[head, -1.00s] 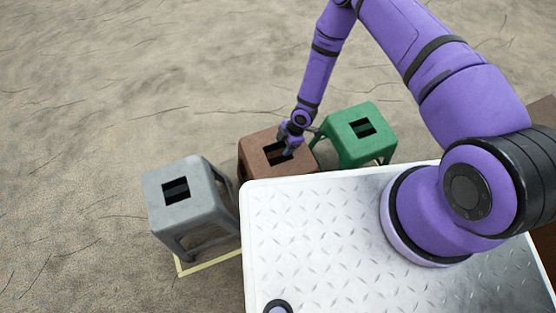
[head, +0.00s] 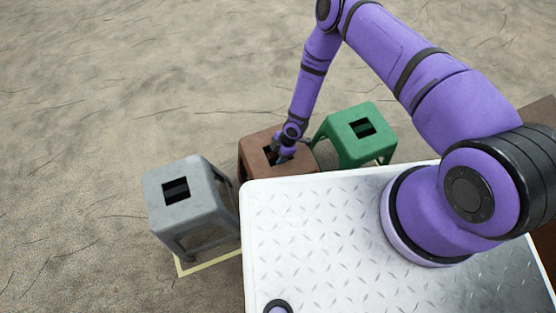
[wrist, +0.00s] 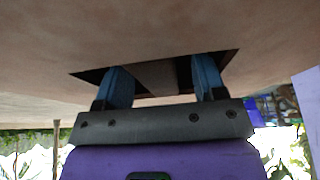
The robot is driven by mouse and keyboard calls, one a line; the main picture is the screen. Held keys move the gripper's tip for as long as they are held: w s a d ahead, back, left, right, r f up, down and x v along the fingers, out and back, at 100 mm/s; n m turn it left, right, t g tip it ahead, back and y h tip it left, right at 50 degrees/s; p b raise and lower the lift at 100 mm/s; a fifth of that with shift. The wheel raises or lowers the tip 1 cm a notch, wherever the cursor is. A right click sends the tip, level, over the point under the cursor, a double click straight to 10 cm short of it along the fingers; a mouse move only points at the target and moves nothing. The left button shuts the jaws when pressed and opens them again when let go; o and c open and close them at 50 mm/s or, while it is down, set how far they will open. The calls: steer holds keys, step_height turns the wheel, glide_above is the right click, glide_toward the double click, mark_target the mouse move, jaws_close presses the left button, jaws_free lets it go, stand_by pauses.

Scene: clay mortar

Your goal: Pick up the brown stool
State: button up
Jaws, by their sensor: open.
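The brown stool (head: 254,163) stands upright between the other two stools, with its front part hidden behind my white deck. My gripper (head: 281,158) is at the dark slot in its seat, pointing down. In the wrist view, the stool's seat (wrist: 160,32) fills the top of the picture. The two blue fingers of my gripper (wrist: 162,80) reach into the slot, one on each side of the central bar (wrist: 150,76). The fingers are apart and gaps show between them and the bar. The fingertips are hidden inside the slot.
A grey stool (head: 205,212) stands to the left and a green stool (head: 345,145) close on the right. A yellow line (head: 208,264) is on the ground by the grey stool. The sandy ground behind the stools is clear.

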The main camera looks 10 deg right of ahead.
steer(key=shift+f, duration=0.25)
stand_by(0.3)
jaws_close()
